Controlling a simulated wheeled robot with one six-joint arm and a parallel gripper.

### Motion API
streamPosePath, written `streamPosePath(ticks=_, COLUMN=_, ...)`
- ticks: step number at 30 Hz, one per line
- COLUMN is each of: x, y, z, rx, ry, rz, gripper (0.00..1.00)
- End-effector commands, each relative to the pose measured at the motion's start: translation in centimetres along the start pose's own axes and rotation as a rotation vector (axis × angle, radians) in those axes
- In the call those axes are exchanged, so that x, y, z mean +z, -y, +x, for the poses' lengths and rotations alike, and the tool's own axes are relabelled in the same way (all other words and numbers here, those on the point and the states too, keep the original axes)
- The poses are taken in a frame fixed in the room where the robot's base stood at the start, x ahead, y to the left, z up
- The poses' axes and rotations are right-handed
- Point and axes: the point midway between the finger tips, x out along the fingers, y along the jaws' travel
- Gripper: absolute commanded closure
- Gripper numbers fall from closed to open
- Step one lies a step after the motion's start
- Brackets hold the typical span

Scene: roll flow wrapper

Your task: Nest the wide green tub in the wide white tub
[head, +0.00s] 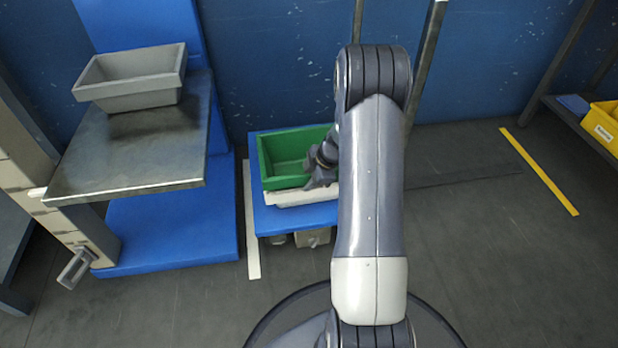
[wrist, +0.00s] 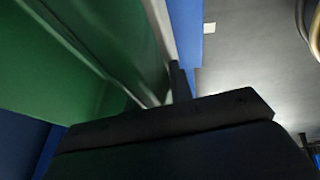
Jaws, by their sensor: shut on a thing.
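The wide green tub (head: 283,163) is over the blue stand in the middle of the head view, upright and looking empty. The wide white tub (head: 290,198) shows as a pale rim below and in front of it. The green tub covers most of the white tub, and I cannot tell how deep it sits. My gripper (head: 318,178) is at the green tub's right front side, shut on its wall. In the wrist view the green wall (wrist: 95,40) fills the upper left, with a pale edge beside it.
A grey tub (head: 135,82) stands on a metal shelf (head: 140,150) at the left. The blue stand (head: 290,218) has bare room at its front. A yellow bin (head: 605,128) is on a shelf at the far right. The floor between is clear.

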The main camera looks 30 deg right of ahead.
Motion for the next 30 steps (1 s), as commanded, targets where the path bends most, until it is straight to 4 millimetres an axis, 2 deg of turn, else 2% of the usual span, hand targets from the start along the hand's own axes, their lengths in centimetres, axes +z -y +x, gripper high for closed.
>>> streamPosePath(ticks=1, x=0.52, y=0.47, z=1.06, rx=-0.007, ry=0.008, rz=0.002, gripper=1.0)
streamPosePath(ticks=11, x=0.71, y=0.72, z=1.55, rx=-0.01, ry=0.009, rz=0.0, gripper=1.0)
streamPosePath(ticks=12, x=0.72, y=0.74, z=1.57, rx=-0.01, ry=0.009, rz=-0.001, gripper=0.78)
streamPosePath(ticks=21, x=0.73, y=0.84, z=1.66, rx=-0.012, ry=0.009, rz=-0.002, gripper=0.53)
streamPosePath(ticks=30, x=0.57, y=0.65, z=1.07, rx=-0.01, ry=0.006, rz=0.002, gripper=0.53)
